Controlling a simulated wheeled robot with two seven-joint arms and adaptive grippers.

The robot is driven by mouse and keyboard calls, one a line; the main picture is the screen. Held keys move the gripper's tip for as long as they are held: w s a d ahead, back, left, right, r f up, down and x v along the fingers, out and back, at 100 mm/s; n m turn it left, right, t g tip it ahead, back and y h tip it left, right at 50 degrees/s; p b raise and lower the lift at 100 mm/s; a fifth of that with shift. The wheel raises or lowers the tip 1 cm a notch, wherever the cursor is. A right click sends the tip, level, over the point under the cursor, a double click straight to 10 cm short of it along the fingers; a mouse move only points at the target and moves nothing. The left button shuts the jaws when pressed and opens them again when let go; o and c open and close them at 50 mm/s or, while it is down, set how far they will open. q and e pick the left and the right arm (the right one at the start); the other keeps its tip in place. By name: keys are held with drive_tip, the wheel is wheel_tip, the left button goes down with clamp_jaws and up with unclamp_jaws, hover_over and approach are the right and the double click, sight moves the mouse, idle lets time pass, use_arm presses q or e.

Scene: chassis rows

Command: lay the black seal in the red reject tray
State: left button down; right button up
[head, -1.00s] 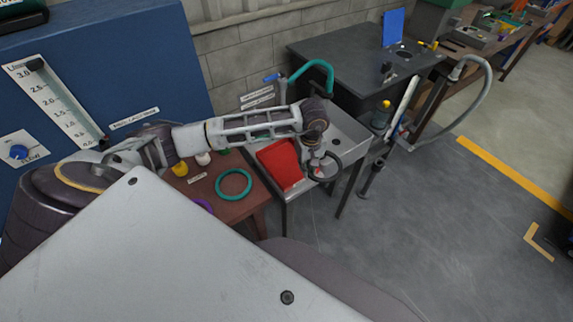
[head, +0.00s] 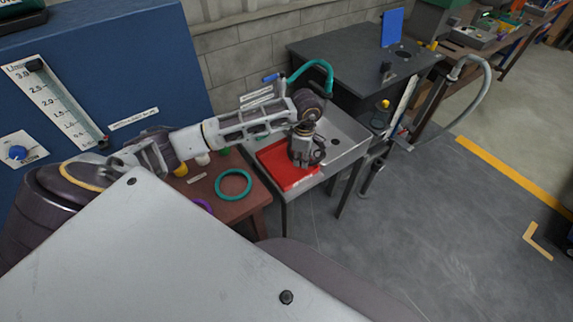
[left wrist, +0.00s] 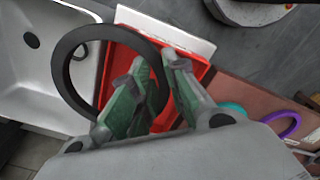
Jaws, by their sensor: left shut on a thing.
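The black seal (left wrist: 61,66) is a ring held in my left gripper (left wrist: 158,75), which is shut on one side of it. In the left wrist view the ring reaches from the fingers out to the left, partly over the sink and partly over the red reject tray (left wrist: 185,60). In the head view the left gripper (head: 306,160) is over the right part of the red tray (head: 278,170), with the seal (head: 320,155) dark beside the fingers. I cannot tell whether the seal touches the tray. My right gripper is not in view.
The tray sits at the left of a grey sink (head: 345,135) with a teal tap hose (head: 318,68). Left of it is a brown table (head: 240,208) with a teal ring (head: 233,184) and a purple ring (head: 203,205). A dark bench (head: 350,50) stands behind.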

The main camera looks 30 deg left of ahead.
use_arm(q)
drive_tip(key=a+n, duration=0.1)
drive_tip(key=n, duration=0.5)
drive_tip(key=a+r+n, duration=0.1)
drive_tip(key=n, duration=0.3)
drive_tip(key=shift+w+a, duration=0.3)
drive_tip(key=shift+w, duration=0.1)
drive_tip(key=p, duration=0.1)
hover_over(295, 174)
wheel_tip(295, 174, down, 5)
drive_tip(key=shift+d+f, duration=0.1)
drive_tip(key=shift+f, duration=0.55)
